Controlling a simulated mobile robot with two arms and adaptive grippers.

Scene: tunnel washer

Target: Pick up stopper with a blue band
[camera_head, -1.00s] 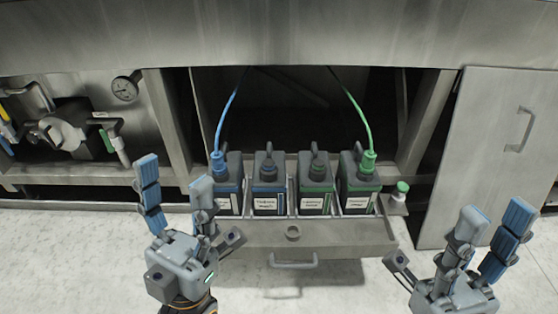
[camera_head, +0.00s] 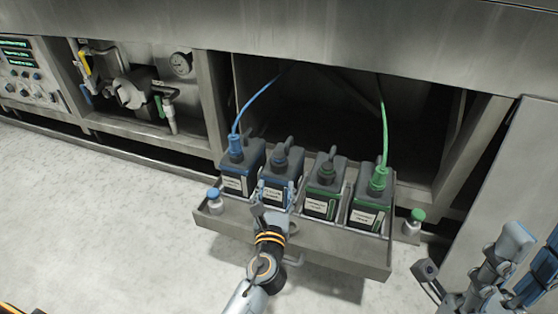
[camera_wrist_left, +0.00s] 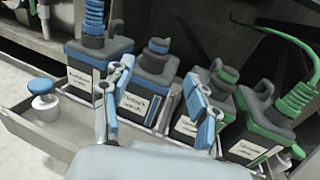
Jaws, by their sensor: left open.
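The stopper with a blue band (camera_wrist_left: 158,47) is dark grey and sits in the neck of the second bottle from the left (camera_wrist_left: 150,80), which has a blue-edged label. In the head view the stopper (camera_head: 281,158) stands just beyond my left gripper (camera_head: 275,190). In the left wrist view that gripper (camera_wrist_left: 160,78) is open and empty, with one finger on each side of the second bottle's front, below the stopper. A similar stopper with a green band (camera_wrist_left: 226,74) sits in the third bottle. My right gripper (camera_head: 528,250) is at the lower right, open and empty, partly cut off.
The bottles stand in an open metal drawer (camera_head: 330,248). The outer bottles carry a blue lance (camera_head: 236,148) and a green lance (camera_head: 378,178) with hoses. A blue-capped holder (camera_head: 214,202) and a green-capped holder (camera_head: 413,222) flank the bottles. The floor at left is clear.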

